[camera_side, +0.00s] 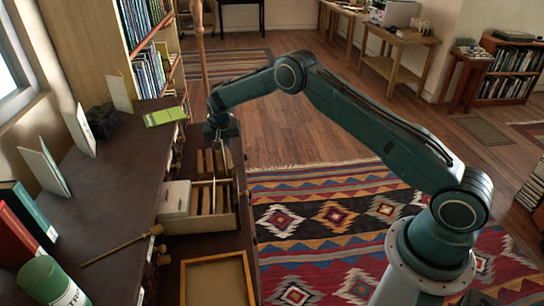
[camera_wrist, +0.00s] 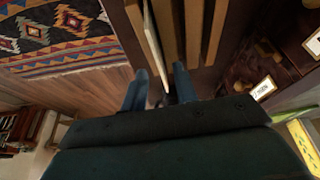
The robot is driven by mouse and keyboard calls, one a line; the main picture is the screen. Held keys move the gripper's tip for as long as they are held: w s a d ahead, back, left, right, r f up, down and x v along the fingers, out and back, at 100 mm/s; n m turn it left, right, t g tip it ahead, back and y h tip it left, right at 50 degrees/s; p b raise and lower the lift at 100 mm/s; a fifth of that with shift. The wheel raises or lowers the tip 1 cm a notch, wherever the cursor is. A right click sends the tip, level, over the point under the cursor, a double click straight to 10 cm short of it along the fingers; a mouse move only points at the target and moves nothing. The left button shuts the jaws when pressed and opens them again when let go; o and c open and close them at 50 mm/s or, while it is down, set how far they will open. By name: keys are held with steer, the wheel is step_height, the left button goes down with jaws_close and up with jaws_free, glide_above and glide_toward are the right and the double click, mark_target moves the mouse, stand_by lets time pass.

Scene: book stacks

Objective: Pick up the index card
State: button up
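My gripper (camera_side: 223,143) points down over an open wooden card drawer (camera_side: 208,224) in the side view. In the wrist view my gripper (camera_wrist: 162,78) has its two fingers apart. A thin pale card (camera_wrist: 155,45), seen nearly edge-on, stands upright in the drawer and reaches into the gap between them. It looks like the index card. I see space beside it, so the fingers do not appear closed on it. In the side view the gripper and drawer contents partly hide this card.
Pale cards (camera_side: 175,198) fill the drawer's left part, beside wooden dividers (camera_wrist: 193,30). A dark counter (camera_side: 110,200) with books, a green cylinder (camera_side: 52,283) and a wooden rod (camera_side: 118,247) lies left. An empty wooden tray (camera_side: 216,281) sits in front. Patterned rug (camera_side: 330,215) lies right.

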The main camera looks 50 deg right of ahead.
steer(key=shift+x, duration=2.3)
steer(key=shift+w+d+f, duration=0.1)
jaws_close()
